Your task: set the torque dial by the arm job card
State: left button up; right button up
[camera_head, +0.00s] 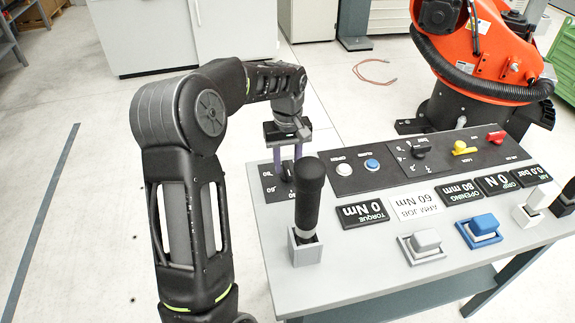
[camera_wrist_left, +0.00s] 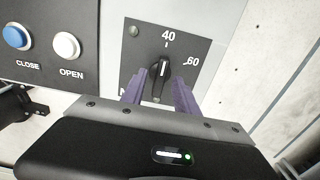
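The torque dial is a black knob (camera_wrist_left: 161,70) with a white pointer line on a dark grey panel, marked 40 and 60. Its pointer points up at about the 40 mark. My left gripper (camera_wrist_left: 160,92) has its two purple fingers apart, one on each side of the knob; whether they touch it I cannot tell. In the head view the left gripper (camera_head: 287,168) reaches down over the dial, mostly hiding it. The white arm job card (camera_head: 416,202) reads 60 Nm. The black torque display (camera_head: 362,213) reads 0 Nm. My right gripper is not in view.
A black upright handle (camera_head: 308,195) in a grey socket stands close in front of the dial. White (camera_wrist_left: 66,45) and blue (camera_wrist_left: 16,38) buttons sit beside it. An orange robot (camera_head: 485,60) stands behind.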

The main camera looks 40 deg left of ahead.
pick_arm(q)
jog(key=shift+f, duration=0.55)
jog(key=shift+c, duration=0.2)
grip_shut()
